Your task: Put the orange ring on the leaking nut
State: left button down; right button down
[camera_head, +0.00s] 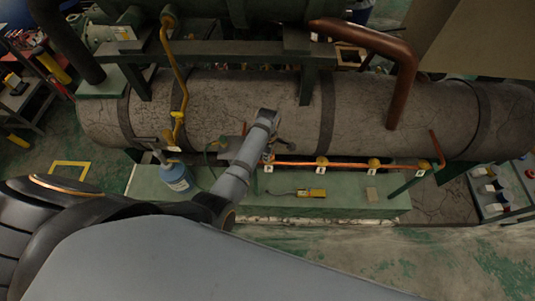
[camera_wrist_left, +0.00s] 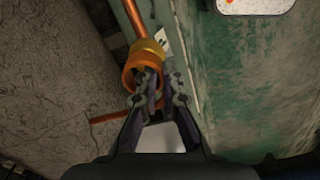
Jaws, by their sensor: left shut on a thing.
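In the left wrist view the orange ring (camera_wrist_left: 131,76) sits at my left gripper (camera_wrist_left: 160,82), whose fingers are closed together on its right side. The ring lies right against a brass nut (camera_wrist_left: 150,47) on the copper pipe (camera_wrist_left: 131,17). The fingers partly cover the ring, and I cannot tell whether it is fully around the nut. In the head view my left gripper (camera_head: 268,149) is at the left end of the copper pipe (camera_head: 296,163), largely hidden by my wrist. Other brass nuts (camera_head: 321,161) with white tags lie along the pipe to the right. My right gripper is out of view.
A large grey tank (camera_head: 235,98) runs behind the pipe. A green bench (camera_head: 345,204) below it carries a yellow handheld device (camera_head: 312,194) and a tan pad (camera_head: 371,194). A blue cylinder (camera_head: 177,178) stands left of my forearm. A yellow pipe (camera_head: 180,75) rises at left.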

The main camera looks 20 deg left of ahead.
pick_arm(q)
jog(key=shift+f, duration=1.05)
jog(key=c, duration=1.4)
grip_release()
jog(key=o, duration=0.4)
jog(key=shift+r, duration=0.15)
notch_tip(320, 180, up, 2)
jog(key=p, duration=0.2)
jog(key=shift+r+p, duration=0.15)
jog(key=shift+p, duration=0.25)
jog(key=shift+r, duration=2.25)
